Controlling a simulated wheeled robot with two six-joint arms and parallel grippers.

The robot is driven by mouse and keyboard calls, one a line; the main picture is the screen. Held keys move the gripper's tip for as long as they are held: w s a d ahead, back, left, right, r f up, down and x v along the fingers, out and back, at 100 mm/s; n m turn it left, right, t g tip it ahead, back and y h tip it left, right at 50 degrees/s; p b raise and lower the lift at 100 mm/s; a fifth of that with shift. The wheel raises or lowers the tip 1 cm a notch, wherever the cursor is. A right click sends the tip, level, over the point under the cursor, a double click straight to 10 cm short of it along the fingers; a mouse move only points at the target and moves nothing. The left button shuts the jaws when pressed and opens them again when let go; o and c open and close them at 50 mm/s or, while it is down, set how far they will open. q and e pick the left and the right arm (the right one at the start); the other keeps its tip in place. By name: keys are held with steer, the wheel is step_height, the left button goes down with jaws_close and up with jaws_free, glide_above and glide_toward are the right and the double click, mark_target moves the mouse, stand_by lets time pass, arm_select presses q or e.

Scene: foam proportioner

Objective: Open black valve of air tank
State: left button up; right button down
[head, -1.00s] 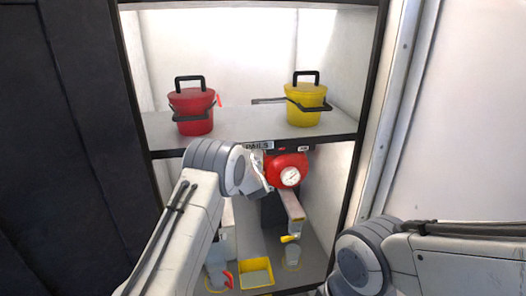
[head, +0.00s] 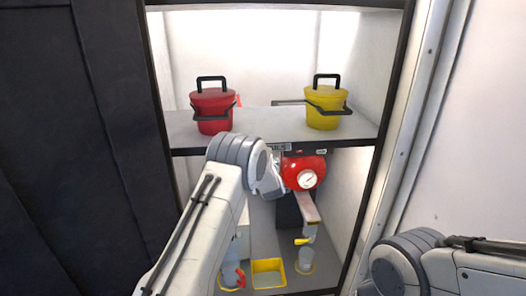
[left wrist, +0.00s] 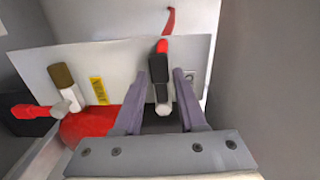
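The red air tank (head: 303,168) with a round white gauge (head: 308,179) is under the shelf in the head view. My left arm reaches to its left side, and its fingertips are hidden there. In the left wrist view my left gripper (left wrist: 161,75) is open. A black lever with a red tip (left wrist: 162,88) stands upright between the fingers, with gaps visible on both sides. Left of it is a valve with a dark brown handle (left wrist: 62,76) on a white stem. The tank's red body (left wrist: 92,135) shows below. My right gripper is out of view.
A red pail (head: 212,108) and a yellow pail (head: 325,108) stand on the shelf (head: 265,122) above my left arm. A yellow-rimmed tray (head: 268,262) is on the cabinet floor. A pale plate (left wrist: 120,60) with a yellow label (left wrist: 98,90) lies behind the levers.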

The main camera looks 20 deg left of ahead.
arm_select(q)
steer(key=shift+s, duration=0.1)
steer(key=b+v, duration=0.4)
steer(key=v, duration=0.6)
steer(key=shift+s+d, duration=0.15)
